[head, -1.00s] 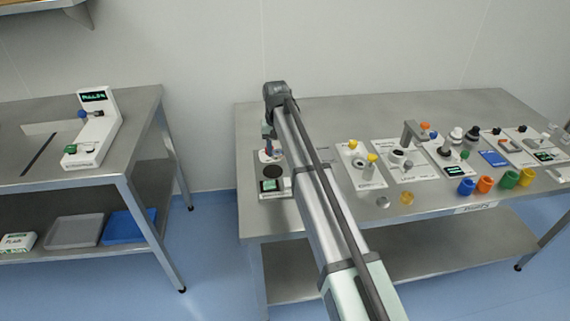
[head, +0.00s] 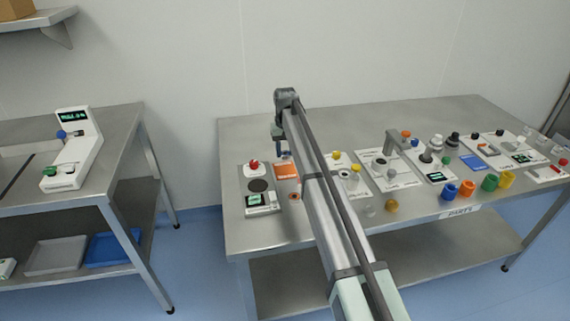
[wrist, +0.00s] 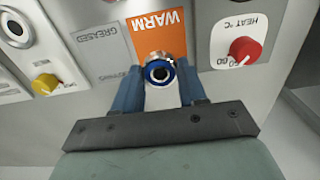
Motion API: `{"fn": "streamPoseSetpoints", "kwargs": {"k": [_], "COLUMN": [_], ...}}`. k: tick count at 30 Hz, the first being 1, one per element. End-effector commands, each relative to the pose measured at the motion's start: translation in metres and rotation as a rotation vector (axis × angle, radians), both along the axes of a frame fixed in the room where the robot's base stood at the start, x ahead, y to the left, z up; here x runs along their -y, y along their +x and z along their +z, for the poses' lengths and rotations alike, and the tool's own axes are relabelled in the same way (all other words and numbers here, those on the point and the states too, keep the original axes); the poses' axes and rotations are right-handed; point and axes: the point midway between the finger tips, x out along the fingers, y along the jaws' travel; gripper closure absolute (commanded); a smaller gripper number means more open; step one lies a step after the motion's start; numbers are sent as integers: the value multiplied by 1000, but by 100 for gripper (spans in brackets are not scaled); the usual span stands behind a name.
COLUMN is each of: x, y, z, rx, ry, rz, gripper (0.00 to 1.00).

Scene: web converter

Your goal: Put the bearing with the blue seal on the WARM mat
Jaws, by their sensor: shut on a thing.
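My gripper (wrist: 160,88) is shut on the bearing with the blue seal (wrist: 158,74), a metal ring with a blue face and dark bore. The orange WARM mat (wrist: 160,30) lies just beyond and below the bearing in the wrist view; the bearing overlaps its near part there. I cannot tell how high the bearing is above it. In the head view my gripper (head: 283,153) is over the far side of the WARM mat (head: 287,171), and the bearing is not clearly visible.
The heater (head: 247,204) with a red knob (wrist: 244,49) and dark plate stands left of the mat in the head view. A grey GREASED mat (wrist: 98,38) adjoins the WARM mat. A small copper-coloured ring (head: 294,196) lies nearby. Several fixtures crowd the table's right side.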

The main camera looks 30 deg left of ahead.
Motion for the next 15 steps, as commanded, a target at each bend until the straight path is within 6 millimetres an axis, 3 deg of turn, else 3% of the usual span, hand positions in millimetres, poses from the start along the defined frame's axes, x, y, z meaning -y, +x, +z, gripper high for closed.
{"fn": "streamPoseSetpoints", "kwargs": {"k": [15], "x": [0], "y": [0], "z": [-55], "rx": [0], "ry": [0], "rz": [-1], "gripper": [91]}}
